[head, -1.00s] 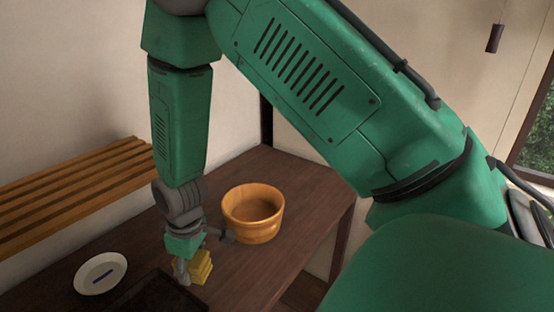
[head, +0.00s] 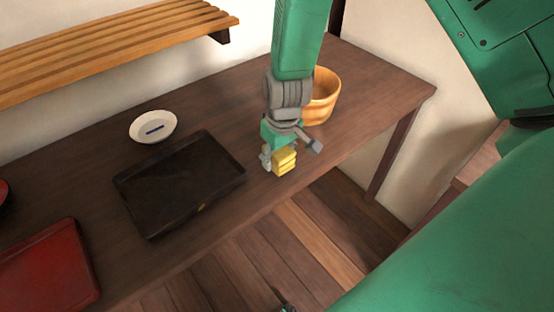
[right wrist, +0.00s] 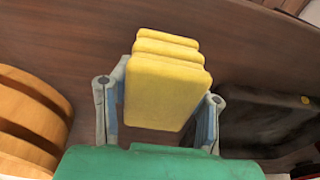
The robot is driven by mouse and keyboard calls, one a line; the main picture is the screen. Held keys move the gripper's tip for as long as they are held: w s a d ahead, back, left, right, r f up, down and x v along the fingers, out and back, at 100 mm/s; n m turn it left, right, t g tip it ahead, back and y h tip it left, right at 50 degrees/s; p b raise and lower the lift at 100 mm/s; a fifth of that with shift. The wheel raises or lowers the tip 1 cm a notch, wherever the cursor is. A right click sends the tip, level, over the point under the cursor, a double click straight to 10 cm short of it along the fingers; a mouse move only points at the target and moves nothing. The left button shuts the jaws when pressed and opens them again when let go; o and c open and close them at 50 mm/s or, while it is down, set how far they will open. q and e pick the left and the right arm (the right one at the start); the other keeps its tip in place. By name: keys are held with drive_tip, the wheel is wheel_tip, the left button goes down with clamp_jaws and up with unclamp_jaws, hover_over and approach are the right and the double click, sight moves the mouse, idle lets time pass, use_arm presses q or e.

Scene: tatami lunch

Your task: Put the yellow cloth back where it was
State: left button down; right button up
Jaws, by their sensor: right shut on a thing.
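The yellow cloth (head: 285,161) is a small folded block with several layers. My right gripper (head: 279,158) is shut on it, above the brown table near its front edge. In the right wrist view the cloth (right wrist: 166,80) sits between the two fingers of the gripper (right wrist: 158,112). The wooden tub (head: 322,97) stands behind and to the right of the gripper, partly hidden by the wrist. The black tray (head: 180,180) lies to the left of the gripper. Whether the cloth touches the table is hard to tell. My left gripper is not clearly in view.
A white dish (head: 153,127) with a blue mark sits behind the black tray. A red tray (head: 45,268) lies at the front left. A slatted wooden shelf (head: 110,45) runs along the wall. The table (head: 375,95) is clear to the right of the tub.

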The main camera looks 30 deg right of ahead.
sight(278, 152)
drive_tip(key=shift+d+f, duration=0.1)
drive_tip(key=shift+f, duration=0.65)
drive_tip(key=shift+w, duration=0.1)
drive_tip(key=shift+c, duration=0.5)
drive_tip(key=shift+a, duration=0.4)
drive_tip(key=o, duration=1.1)
drive_tip(key=shift+a, duration=0.15)
drive_tip(key=shift+d, duration=0.35)
drive_tip(key=shift+d+r, duration=0.1)
drive_tip(key=shift+r, duration=0.05)
drive_tip(key=r, duration=0.3)
drive_tip(key=r+p, duration=0.1)
drive_tip(key=r, duration=0.3)
drive_tip(key=s+r+p, duration=0.1)
drive_tip(key=r, duration=0.3)
drive_tip(key=shift+s+a, duration=0.1)
drive_tip(key=shift+a, duration=0.2)
drive_tip(key=shift+s+d+r, duration=0.1)
drive_tip(key=shift+d+r, duration=0.1)
drive_tip(key=shift+r, duration=0.25)
drive_tip(key=shift+g, duration=0.4)
drive_tip(key=s+f, duration=1.4)
drive_tip(key=s+d+f, duration=0.1)
drive_tip(key=s+f, duration=0.6)
drive_tip(key=shift+s+f, duration=0.1)
drive_tip(key=shift+s, duration=0.2)
